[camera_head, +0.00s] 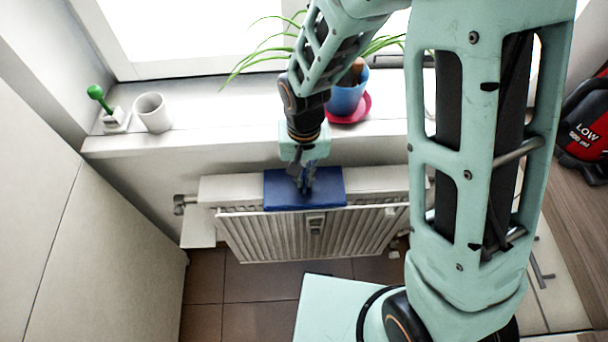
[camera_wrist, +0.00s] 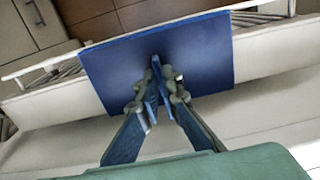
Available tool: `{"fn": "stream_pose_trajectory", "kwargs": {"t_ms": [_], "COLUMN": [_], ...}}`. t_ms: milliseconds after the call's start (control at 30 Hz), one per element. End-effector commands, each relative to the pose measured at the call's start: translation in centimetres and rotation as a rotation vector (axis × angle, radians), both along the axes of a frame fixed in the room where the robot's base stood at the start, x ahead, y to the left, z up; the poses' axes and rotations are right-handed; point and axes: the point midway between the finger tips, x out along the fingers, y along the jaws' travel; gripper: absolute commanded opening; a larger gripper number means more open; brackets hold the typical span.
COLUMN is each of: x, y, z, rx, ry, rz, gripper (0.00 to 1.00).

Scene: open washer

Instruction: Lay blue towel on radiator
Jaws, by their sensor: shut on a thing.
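The blue towel (camera_head: 325,188) looks like a flat, stiff rectangle and lies on top of the white radiator (camera_head: 255,235) under the window sill. In the wrist view the towel (camera_wrist: 205,52) spans the radiator's top (camera_wrist: 45,107) and overhangs its edges. My gripper (camera_head: 304,186) points down at the middle of the towel. In the wrist view the fingertips (camera_wrist: 156,72) are close together and pinch a raised bit of the towel. Whether the towel's full weight rests on the radiator cannot be told.
The sill above holds a white cup (camera_head: 152,113), a green-handled brush in a holder (camera_head: 110,112) and a plant in a blue pot (camera_head: 346,98) on a red saucer. A red and black appliance (camera_head: 584,130) stands at the right. A valve (camera_head: 184,203) sticks out at the radiator's left.

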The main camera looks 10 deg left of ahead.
Motion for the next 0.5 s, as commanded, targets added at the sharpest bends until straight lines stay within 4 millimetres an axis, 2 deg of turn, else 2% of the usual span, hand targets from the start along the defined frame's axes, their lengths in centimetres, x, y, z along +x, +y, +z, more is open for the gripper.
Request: {"fn": "stream_pose_trajectory", "kwargs": {"t_ms": [467, 500], "x": [0.02, 0.02], "y": [0.01, 0.01], "z": [-0.78, -0.78], "rx": [0.0, 0.0], "ry": [0.0, 0.0], "rz": [0.0, 0.0], "gripper": [0.0, 0.06]}}
